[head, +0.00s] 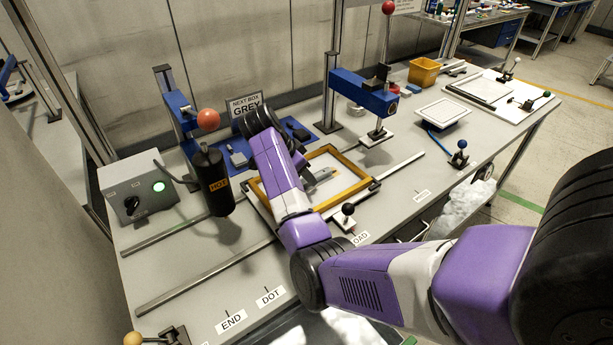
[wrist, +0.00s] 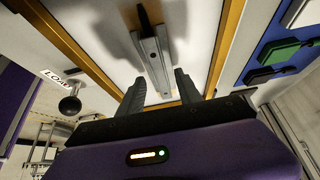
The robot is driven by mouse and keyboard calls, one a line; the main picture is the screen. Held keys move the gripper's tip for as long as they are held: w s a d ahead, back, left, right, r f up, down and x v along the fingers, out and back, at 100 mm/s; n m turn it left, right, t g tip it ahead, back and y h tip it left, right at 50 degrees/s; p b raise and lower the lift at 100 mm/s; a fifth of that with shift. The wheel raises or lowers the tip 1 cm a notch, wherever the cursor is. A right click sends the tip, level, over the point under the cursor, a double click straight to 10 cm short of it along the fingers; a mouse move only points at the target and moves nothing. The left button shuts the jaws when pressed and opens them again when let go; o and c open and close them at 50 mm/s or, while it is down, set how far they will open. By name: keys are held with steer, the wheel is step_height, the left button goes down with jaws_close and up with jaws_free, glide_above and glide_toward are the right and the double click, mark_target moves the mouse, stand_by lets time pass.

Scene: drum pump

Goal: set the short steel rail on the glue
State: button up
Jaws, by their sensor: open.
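The short steel rail (wrist: 152,58) is a grey channel-shaped bar in the wrist view. It lies over the pale panel (wrist: 190,45) inside a yellow-orange frame (wrist: 226,45). My gripper (wrist: 160,80) is open, its two dark fingers on either side of the rail's near end, with gaps visible. I cannot tell whether the rail touches the panel. In the head view the frame (head: 375,181) sits mid-table, and my arm covers its left part and most of my gripper. I cannot make out any glue.
A blue press (head: 362,92) stands behind the frame. A lever with a black knob (head: 348,210) is at the frame's front edge.

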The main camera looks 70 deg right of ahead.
steer(key=v, duration=1)
steer(key=shift+w+r, duration=0.15)
steer(key=shift+r, duration=0.2)
steer(key=shift+a, duration=0.15)
